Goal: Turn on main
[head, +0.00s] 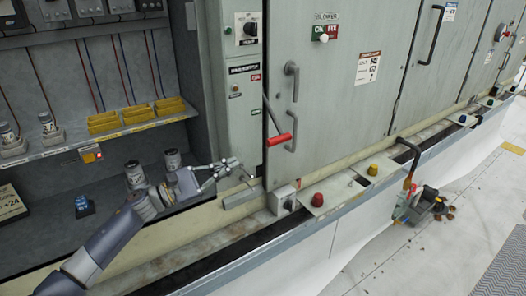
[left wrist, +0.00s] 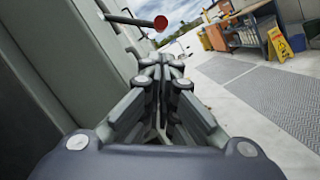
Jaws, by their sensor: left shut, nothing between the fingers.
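A lever with a red grip (head: 280,139) sticks out from the front of the grey cabinet, low beside the door handle. It also shows in the left wrist view as a red end on a dark rod (left wrist: 160,22), above and beyond my fingers. My left gripper (head: 238,164) is shut and empty. In the head view it is to the left of and slightly below the red grip, apart from it, near the cabinet's lower left edge. No label reading "main" can be made out. My right gripper is not in view.
A narrow panel carries a rotary switch (head: 250,29). Red (head: 318,200) and yellow (head: 373,170) knobs sit along the ledge. An open bay at left holds yellow bins (head: 103,122).

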